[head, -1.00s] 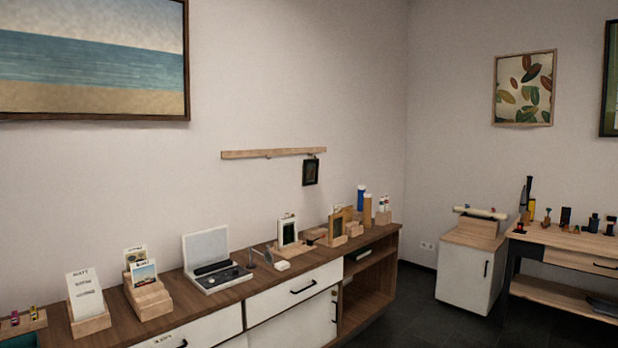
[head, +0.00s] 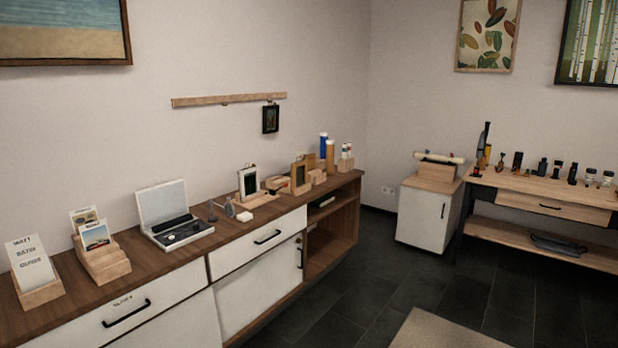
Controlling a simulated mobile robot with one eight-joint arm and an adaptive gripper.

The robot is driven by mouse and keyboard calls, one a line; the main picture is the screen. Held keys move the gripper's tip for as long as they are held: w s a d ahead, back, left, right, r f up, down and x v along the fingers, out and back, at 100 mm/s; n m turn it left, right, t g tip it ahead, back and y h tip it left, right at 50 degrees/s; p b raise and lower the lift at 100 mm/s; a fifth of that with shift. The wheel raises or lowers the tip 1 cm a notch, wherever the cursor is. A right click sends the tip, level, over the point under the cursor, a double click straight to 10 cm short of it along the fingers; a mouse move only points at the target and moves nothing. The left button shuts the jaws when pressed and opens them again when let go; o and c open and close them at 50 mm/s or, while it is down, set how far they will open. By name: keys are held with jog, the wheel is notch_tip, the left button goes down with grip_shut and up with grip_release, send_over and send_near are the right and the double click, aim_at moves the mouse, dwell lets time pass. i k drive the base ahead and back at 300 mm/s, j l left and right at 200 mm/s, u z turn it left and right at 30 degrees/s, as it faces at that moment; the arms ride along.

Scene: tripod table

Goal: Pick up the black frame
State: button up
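A small black frame (head: 270,119) with a dark picture hangs on the wall from the right end of a wooden rail (head: 229,99), above the sideboard. A second dark-edged small frame (head: 248,181), with a pale border around a dark centre, stands upright on a wooden base on the sideboard. A wooden-edged piece with a dark panel (head: 299,175) stands to its right. I cannot tell which of these the task means. My gripper is not in view.
A long sideboard (head: 160,245) runs along the wall with card holders, an open white case (head: 168,213) and tubes (head: 330,158). A white cabinet (head: 422,219) and a workbench (head: 540,185) stand at the right. Dark floor (head: 375,285) and a beige rug (head: 445,333) lie open in front.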

aim_at(270, 113)
jog(key=i, duration=2.25)
